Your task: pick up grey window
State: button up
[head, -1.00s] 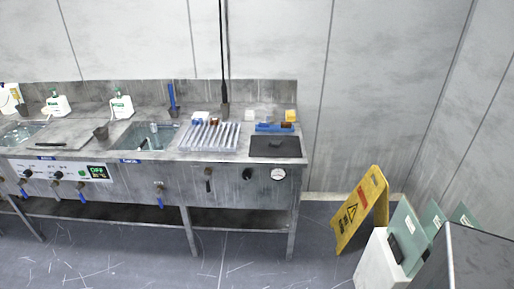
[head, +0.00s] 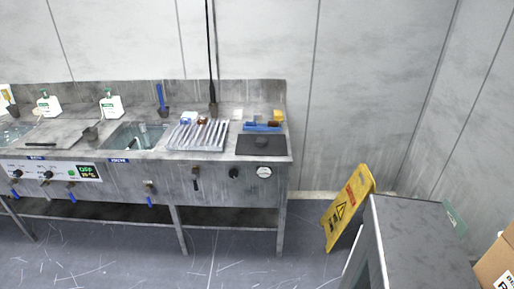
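I cannot pick out a grey window for certain in the head view. Small pieces lie at the right end of the steel bench (head: 226,186): a yellow block (head: 278,116), a brown piece (head: 203,122) and a pale piece (head: 238,114), too small to identify. A ridged metal rack (head: 198,136) and a dark square plate (head: 262,145) lie in front of them. A blue holder (head: 262,127) sits behind the plate. My gripper is not in view.
A yellow warning sign (head: 348,206) stands on the floor right of the bench. A grey cabinet (head: 425,235) fills the lower right, with a cardboard box (head: 497,262) beside it. Sinks and white bottles (head: 110,105) are on the left. Floor before the bench is clear.

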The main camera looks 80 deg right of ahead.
aim_at(262, 142)
jog(key=u, duration=0.1)
jog(key=k, duration=0.4)
jog(key=z, duration=1.15)
jog(key=i, duration=0.55)
jog(key=u, duration=0.25)
